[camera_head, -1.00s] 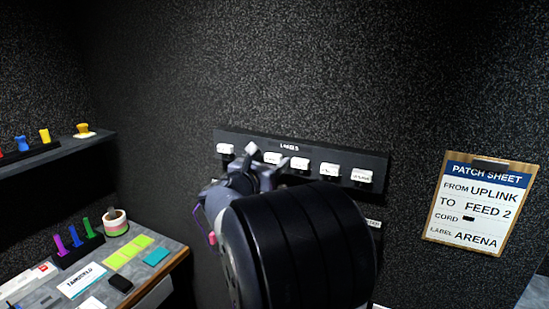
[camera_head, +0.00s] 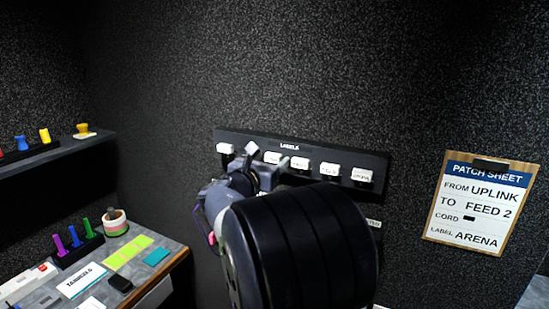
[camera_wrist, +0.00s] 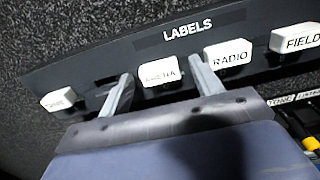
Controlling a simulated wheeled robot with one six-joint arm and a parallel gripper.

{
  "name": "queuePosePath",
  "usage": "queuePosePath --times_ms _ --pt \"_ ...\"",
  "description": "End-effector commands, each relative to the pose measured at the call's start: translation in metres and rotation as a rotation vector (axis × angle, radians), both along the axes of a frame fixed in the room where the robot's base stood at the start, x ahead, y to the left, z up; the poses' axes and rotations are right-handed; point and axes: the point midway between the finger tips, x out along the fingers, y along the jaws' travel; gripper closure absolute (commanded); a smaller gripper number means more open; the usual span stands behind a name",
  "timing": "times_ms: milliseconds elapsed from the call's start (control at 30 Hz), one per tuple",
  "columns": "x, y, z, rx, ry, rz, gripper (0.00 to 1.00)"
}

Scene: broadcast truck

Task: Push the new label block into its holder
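The dark label rack (camera_head: 320,152), headed LABELS, hangs on the wall and holds several white label blocks in a row. The block that seems to read ARENA (camera_wrist: 160,71) is on the rack; in the head view it is the white block (camera_head: 272,157) by my fingers. My gripper (camera_wrist: 163,80) is open, with one finger on each side of this block. I see a gap between the fingers and the block, though contact is hard to judge. Its neighbours are RADIO (camera_wrist: 228,53) and a blurred-lettered block (camera_wrist: 58,100). The block's holder is not clearly visible; my arm covers the wall below the rack.
The patch sheet (camera_head: 480,203) at right reads UPLINK, FEED 2, LABEL ARENA. Small white labels (camera_wrist: 281,100) and a yellow part (camera_wrist: 311,143) show below the rack. A desk (camera_head: 165,262) with tape, notes and coloured plugs stands at left, under a shelf (camera_head: 50,152).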

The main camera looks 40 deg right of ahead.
Motion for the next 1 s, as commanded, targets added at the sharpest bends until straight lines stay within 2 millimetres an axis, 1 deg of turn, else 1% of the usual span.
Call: queuePosePath --times_ms 33,67,733,1000 --pt "0.0000 0.0000 0.0001 0.000 0.000 0.000 0.41" --pt "0.0000 0.0000 0.0001 0.000 0.000 0.000 0.43" --pt "0.0000 0.0000 -0.0001 0.000 0.000 0.000 0.98" --pt "-0.0022 0.0063 -0.0004 0.001 0.000 0.001 0.98"
